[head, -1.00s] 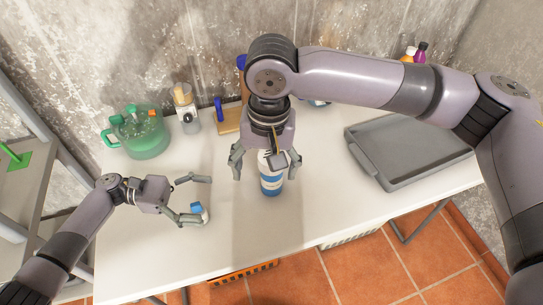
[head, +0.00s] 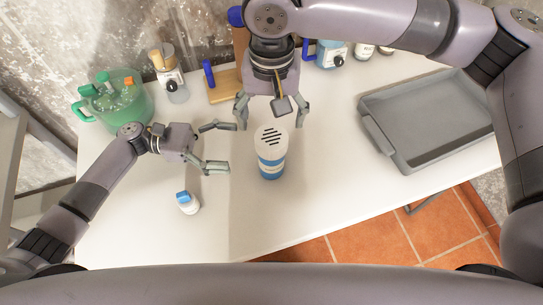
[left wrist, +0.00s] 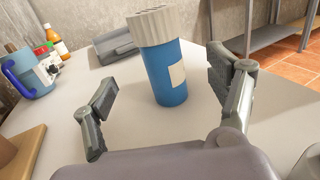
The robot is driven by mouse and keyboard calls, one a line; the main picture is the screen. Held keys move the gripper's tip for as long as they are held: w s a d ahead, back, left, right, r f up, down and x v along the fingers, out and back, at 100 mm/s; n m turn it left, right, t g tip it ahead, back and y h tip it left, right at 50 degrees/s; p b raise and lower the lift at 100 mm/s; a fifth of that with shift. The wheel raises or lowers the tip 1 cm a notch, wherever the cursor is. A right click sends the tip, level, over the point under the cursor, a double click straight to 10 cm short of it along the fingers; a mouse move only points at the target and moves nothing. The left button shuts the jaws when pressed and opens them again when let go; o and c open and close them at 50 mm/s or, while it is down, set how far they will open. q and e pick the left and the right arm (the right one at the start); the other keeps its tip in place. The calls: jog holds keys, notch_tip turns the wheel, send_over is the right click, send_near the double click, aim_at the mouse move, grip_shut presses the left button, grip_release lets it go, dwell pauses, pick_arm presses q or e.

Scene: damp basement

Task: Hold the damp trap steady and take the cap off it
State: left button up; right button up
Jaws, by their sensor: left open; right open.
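The damp trap (head: 271,166) is a blue cylinder with a pale label. It stands upright on the white table. Its white, ribbed cap (head: 270,139) with dark slots is on top; the trap (left wrist: 167,75) and cap (left wrist: 152,26) also show in the left wrist view. My left gripper (head: 222,147) is open and empty, just left of the trap, its fingers pointing toward it. In the left wrist view the trap stands beyond the spread fingers, apart from them. My right gripper (head: 272,112) is open and pointing down, on the far side of the cap in the picture, apparently not touching it.
A small white bottle with a blue cap (head: 188,203) stands near the front left. A green jug (head: 117,100), a jar (head: 171,75) and a wooden board (head: 222,84) stand at the back. A grey tray (head: 367,103) lies right. The table around the trap is clear.

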aim_at(271, 158)
pick_arm(q)
jog(key=d, duration=0.7)
jog(key=s+d, duration=0.1)
jog(key=d, duration=0.2)
jog(key=shift+d, duration=0.4)
